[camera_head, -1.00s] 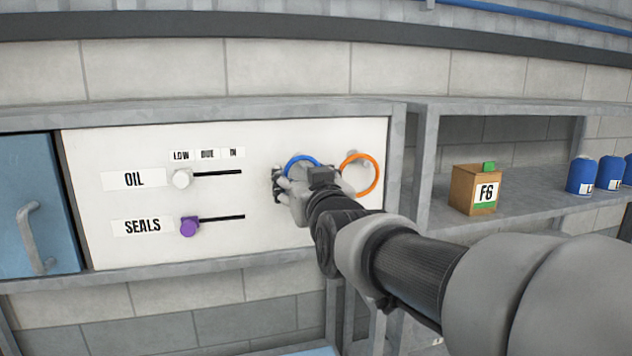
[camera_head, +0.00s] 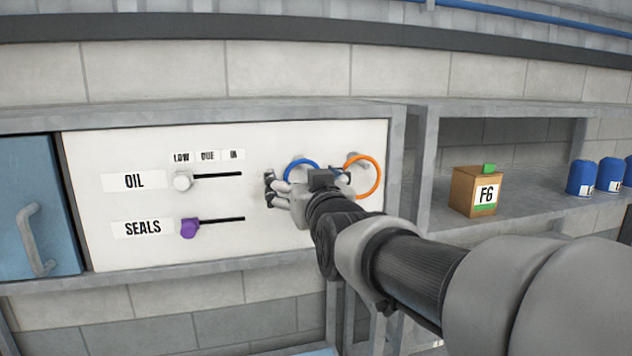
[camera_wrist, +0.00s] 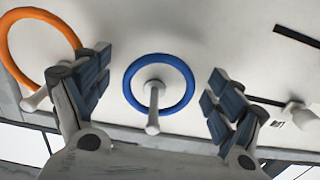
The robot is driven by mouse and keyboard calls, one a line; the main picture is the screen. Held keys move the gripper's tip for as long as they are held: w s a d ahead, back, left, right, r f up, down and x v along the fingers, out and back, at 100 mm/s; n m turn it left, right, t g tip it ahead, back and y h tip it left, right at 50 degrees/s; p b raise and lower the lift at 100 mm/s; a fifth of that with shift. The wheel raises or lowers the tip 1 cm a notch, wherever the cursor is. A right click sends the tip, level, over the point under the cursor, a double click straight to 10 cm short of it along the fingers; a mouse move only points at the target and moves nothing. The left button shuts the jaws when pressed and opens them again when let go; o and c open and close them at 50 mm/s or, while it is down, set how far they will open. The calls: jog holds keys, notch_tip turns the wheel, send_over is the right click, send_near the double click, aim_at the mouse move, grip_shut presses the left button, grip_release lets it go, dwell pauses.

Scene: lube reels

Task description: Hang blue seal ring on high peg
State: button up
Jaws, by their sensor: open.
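The blue seal ring (camera_head: 301,162) is at the white panel, partly hidden behind my gripper in the head view. In the wrist view the blue ring (camera_wrist: 187,87) encircles a pale peg (camera_wrist: 153,110), whose tip points toward the camera. My gripper (camera_wrist: 158,66) is open, with one finger on each side of the ring and visible gaps to it. In the head view my gripper (camera_head: 305,184) is in front of the panel. I cannot tell how this peg's height compares with the other peg's.
An orange ring (camera_head: 379,177) hangs at another peg close by, and its rim (camera_wrist: 10,60) is beside one finger in the wrist view. The panel (camera_head: 130,155) has a white knob (camera_head: 182,181) and a purple knob (camera_head: 189,228). A shelf at right holds a box (camera_head: 474,192).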

jog(key=v, duration=1.2)
jog(key=s+d+f+g+h+b, duration=0.1)
jog(key=s+d+f+g+b, duration=0.3)
jog(key=f, duration=0.7)
jog(key=s+d+f+m+h+b, duration=0.1)
jog(key=s+d+f+b, duration=0.1)
jog(key=f+b, duration=0.7)
jog(key=s+d+f+g+h+b, duration=0.1)
jog(key=s+d+f+g+b, duration=0.2)
jog(key=f, duration=0.9)
jog(key=s+d+f+m+g+h+b, duration=0.1)
jog(key=s+f+b, duration=0.4)
jog(key=f, duration=0.6)
jog(key=s+d+f+m+g+h+b, duration=0.1)
jog(key=s+d+f+g+b, duration=0.3)
jog(key=s+f, duration=0.6)
jog(key=shift+f+g+b, duration=0.3)
jog(key=shift+f+b, duration=0.2)
jog(key=shift+b, duration=0.55)
jog(key=shift+s, duration=0.1)
